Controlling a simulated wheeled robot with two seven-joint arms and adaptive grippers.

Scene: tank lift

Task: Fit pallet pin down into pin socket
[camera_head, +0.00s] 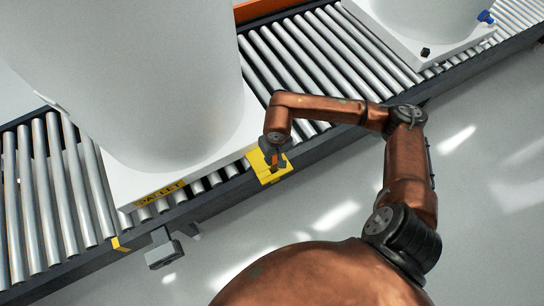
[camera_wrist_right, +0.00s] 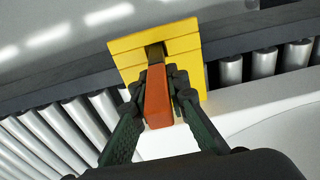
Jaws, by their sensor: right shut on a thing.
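The yellow pin socket (camera_head: 277,179) is fixed on the near rail of the roller conveyor, beside the pallet's corner. It also shows in the right wrist view (camera_wrist_right: 188,45), with a dark slot in its middle. My right gripper (camera_head: 273,156) is over the socket. In the right wrist view its two fingers are shut on the orange block-like handle of the pallet pin (camera_wrist_right: 158,102). The pin's grey end lines up with the slot; I cannot tell how deep it sits in it. My left gripper is not in view.
A white pallet (camera_head: 128,190) with a yellow label bears a large white tank (camera_head: 150,70) on the rollers. A second tank (camera_head: 430,15) stands at the upper right. A grey bracket (camera_head: 163,250) juts from the near rail. The floor at right is clear.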

